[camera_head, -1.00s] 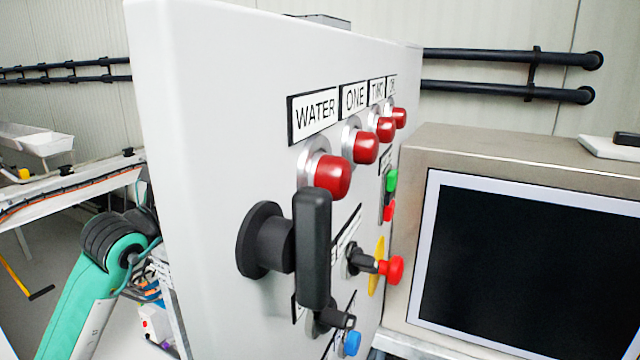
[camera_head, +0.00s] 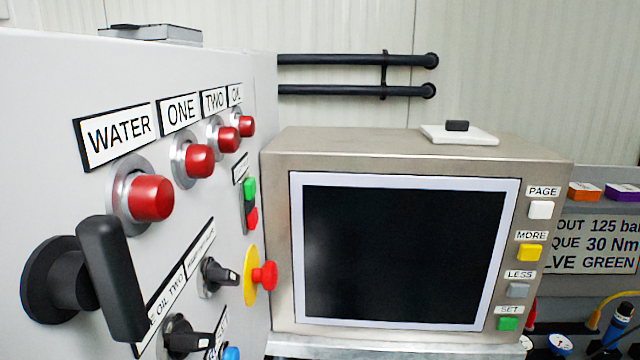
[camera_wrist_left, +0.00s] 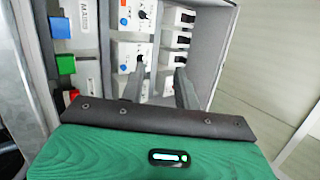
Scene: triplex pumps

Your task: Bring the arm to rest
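My left gripper (camera_wrist_left: 160,72) shows in the left wrist view, with its two dark fingers apart and nothing visible between them. Beyond the fingers is an open grey cabinet (camera_wrist_left: 222,40) with switch modules (camera_wrist_left: 130,55) inside. The fingers overlap the modules in the picture; I cannot tell whether they touch anything. No arm or gripper of mine shows in the head view now. My right gripper is in neither view.
The head view shows a control panel (camera_head: 60,60) with red buttons (camera_head: 152,197) and a black lever handle (camera_head: 110,275). A monitor (camera_head: 400,255) stands beside it. Green (camera_wrist_left: 66,64) and blue (camera_wrist_left: 59,27) blocks are left in the wrist view.

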